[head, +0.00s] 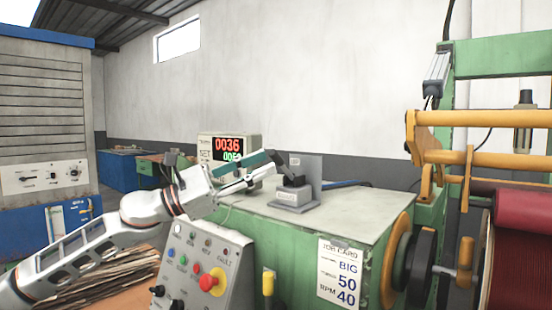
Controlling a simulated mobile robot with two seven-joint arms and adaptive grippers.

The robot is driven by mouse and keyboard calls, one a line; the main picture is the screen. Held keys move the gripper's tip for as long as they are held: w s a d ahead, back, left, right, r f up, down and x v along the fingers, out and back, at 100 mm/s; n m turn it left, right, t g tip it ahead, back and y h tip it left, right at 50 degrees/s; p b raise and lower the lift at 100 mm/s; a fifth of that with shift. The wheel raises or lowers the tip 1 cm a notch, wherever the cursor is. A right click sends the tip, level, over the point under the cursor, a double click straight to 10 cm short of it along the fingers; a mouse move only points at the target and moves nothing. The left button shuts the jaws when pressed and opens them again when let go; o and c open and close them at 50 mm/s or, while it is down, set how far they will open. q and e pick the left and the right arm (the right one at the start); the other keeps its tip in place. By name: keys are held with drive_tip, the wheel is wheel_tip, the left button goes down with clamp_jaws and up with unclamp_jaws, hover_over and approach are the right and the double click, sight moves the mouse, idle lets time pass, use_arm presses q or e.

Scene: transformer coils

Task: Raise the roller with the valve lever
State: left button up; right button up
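The valve lever (278,163) is a dark bar rising up and left from a grey valve block (294,196) on the green cabinet's top. An upright grey plate labelled UP stands behind it. My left gripper (269,164) reaches in from the left with its fingers apart, the tips at the lever's upper end. I cannot tell whether they touch it. Yellow bars or rollers (490,160) sit on yellow arms at the right, below a pneumatic cylinder (436,74). A dark red roll (524,214) lies lower down. My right gripper is not in view.
A counter display (229,147) stands behind my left gripper. A control panel (195,270) with a red knob is in front of the green cabinet (360,212). A job card (340,273) hangs on its front. The cabinet top right of the valve is mostly clear.

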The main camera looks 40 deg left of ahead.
sight(276, 158)
use_arm(q)
drive_tip(key=p+x, duration=0.1)
drive_tip(key=x, duration=0.2)
drive_tip(key=shift+r+p, duration=0.4)
drive_tip(key=shift+w+d, duration=0.15)
drive_tip(key=shift+d, duration=0.05)
drive_tip(key=shift+w+d, duration=0.2)
drive_tip(key=shift+w, duration=0.1)
drive_tip(key=shift+f, duration=0.1)
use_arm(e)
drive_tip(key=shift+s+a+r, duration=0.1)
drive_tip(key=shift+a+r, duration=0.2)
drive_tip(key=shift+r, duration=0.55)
use_arm(q)
clamp_jaws()
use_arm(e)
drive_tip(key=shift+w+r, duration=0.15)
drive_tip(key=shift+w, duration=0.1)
